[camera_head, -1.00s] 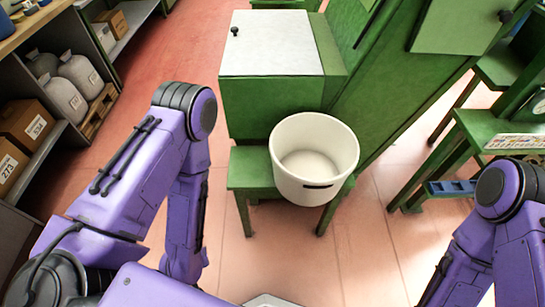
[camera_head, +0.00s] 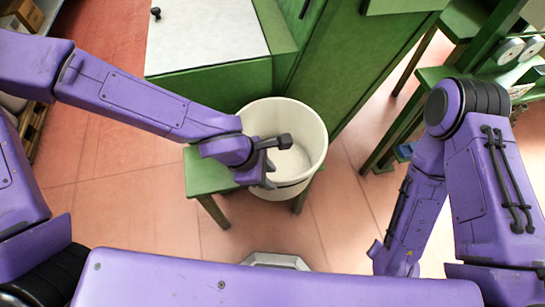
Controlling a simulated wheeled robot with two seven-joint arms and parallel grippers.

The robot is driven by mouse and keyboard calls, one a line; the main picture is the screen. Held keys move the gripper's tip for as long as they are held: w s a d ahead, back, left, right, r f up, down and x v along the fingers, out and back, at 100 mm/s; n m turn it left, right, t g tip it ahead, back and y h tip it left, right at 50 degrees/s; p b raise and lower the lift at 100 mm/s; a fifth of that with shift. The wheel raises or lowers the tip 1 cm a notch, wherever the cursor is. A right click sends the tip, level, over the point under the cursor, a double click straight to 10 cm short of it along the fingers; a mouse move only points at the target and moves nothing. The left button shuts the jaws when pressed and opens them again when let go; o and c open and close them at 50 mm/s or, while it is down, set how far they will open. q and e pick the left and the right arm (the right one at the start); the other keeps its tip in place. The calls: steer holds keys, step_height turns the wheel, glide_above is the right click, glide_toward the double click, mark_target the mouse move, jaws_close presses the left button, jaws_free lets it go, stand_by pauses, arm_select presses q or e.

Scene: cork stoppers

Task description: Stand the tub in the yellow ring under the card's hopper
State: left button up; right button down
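The tub (camera_head: 306,125) is a large cream-white round bucket. It stands upright on a low green stool (camera_head: 205,172) in front of the green cabinet. My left gripper (camera_head: 276,160) is at the tub's near left side, with a dark finger reaching over the opening. The wrist hides the left part of the rim, so I cannot tell whether the fingers are apart or closed on the wall. My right arm hangs at the right, and its gripper is not visible. I see no yellow ring, and I cannot make out a hopper or the card clearly.
A green cabinet with a white top (camera_head: 205,35) stands behind the stool. A green stand with round white dials (camera_head: 510,50) is at the upper right, partly behind my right arm. The tiled floor (camera_head: 330,225) in front of the stool is clear.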

arm_select(q)
steer(key=b+x, duration=0.2)
steer(key=x, duration=0.4)
steer(key=shift+a+f, duration=0.15)
steer(key=shift+f, duration=0.4)
steer(key=shift+w, duration=0.1)
jaws_close()
steer(key=shift+a, duration=0.1)
stand_by(0.6)
